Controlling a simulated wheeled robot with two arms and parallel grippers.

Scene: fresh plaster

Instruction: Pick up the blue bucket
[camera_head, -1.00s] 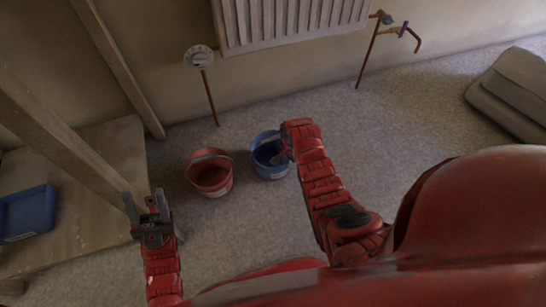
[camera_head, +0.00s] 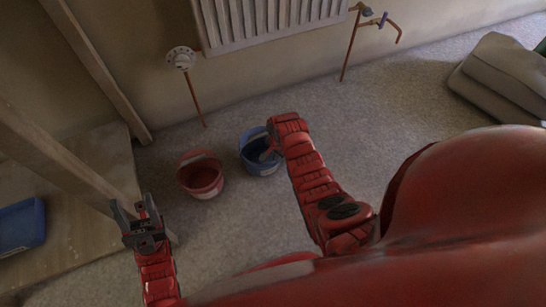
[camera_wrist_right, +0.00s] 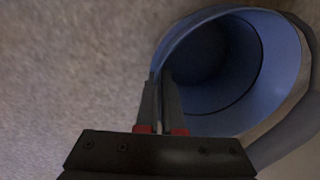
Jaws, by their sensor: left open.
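The blue bucket (camera_head: 250,161) stands on the carpet just right of a red bucket. It also fills the upper right of the right wrist view (camera_wrist_right: 284,50), its open mouth facing the camera. My right gripper (camera_wrist_right: 161,92) is at the bucket's near rim, one finger inside and one outside, close together on the wall. In the head view my right gripper (camera_head: 268,151) is at the bucket's right side, partly hidden by its own wrist. My left gripper (camera_head: 135,212) is open and empty, left of the buckets near a wooden post.
The red bucket (camera_head: 201,178) is close on the left. A blue tray (camera_head: 20,226) lies on wooden boards at the left. A radiator (camera_head: 268,20) and copper pipes (camera_head: 194,96) line the wall. Folded grey sheets (camera_head: 495,80) lie at the right. Carpet between is clear.

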